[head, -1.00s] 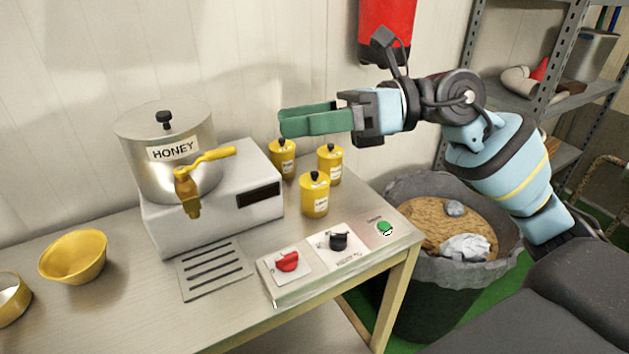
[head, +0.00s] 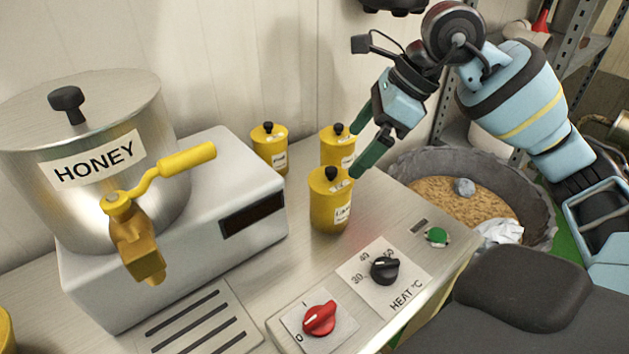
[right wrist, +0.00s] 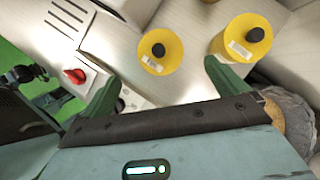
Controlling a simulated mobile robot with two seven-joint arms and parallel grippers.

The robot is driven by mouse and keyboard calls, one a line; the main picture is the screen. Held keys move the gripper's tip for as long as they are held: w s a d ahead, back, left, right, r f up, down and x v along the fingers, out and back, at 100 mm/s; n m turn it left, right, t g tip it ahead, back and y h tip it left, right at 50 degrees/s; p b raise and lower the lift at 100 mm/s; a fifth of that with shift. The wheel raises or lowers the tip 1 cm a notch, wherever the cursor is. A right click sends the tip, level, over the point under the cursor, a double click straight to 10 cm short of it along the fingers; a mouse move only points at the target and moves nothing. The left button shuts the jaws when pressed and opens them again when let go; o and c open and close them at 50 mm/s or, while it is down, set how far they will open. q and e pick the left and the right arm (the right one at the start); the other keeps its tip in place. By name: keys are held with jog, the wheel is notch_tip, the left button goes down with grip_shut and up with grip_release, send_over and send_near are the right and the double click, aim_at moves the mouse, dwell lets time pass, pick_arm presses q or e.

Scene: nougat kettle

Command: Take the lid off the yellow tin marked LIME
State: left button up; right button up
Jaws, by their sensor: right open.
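Three yellow tins with black-knobbed lids stand on the bench. The front tin (head: 329,208) has a white label that seems to start with L; its small print is hard to read. The back-right tin (head: 338,143) and back-left tin (head: 269,150) have labels too small to read. All three lids are on. My right gripper (head: 357,150) is open and empty, its green fingers pointing down-left beside the front and back-right tins. In the right wrist view, the front tin (right wrist: 160,60) shows beyond the gap between the fingers (right wrist: 160,80), apart from them. My left gripper is not visible.
A metal HONEY kettle (head: 95,150) with a yellow tap stands on a white heater (head: 180,230) at left. A control panel with a red knob (head: 319,319) and black knob (head: 385,271) lies in front. A bin (head: 500,180) stands right of the bench.

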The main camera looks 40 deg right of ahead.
aim_at(332, 169)
jog(key=x, duration=0.2)
jog(key=shift+w+a+f, duration=0.15)
jog(key=shift+a+f, duration=0.05)
jog(key=shift+f, duration=0.1)
jog(key=shift+a+p+x, duration=0.25)
jog(key=shift+p+x, duration=0.05)
jog(key=shift+x, duration=2.2)
jog(key=shift+w+r, duration=0.15)
jog(key=shift+c, duration=0.4)
jog(key=c, duration=1)
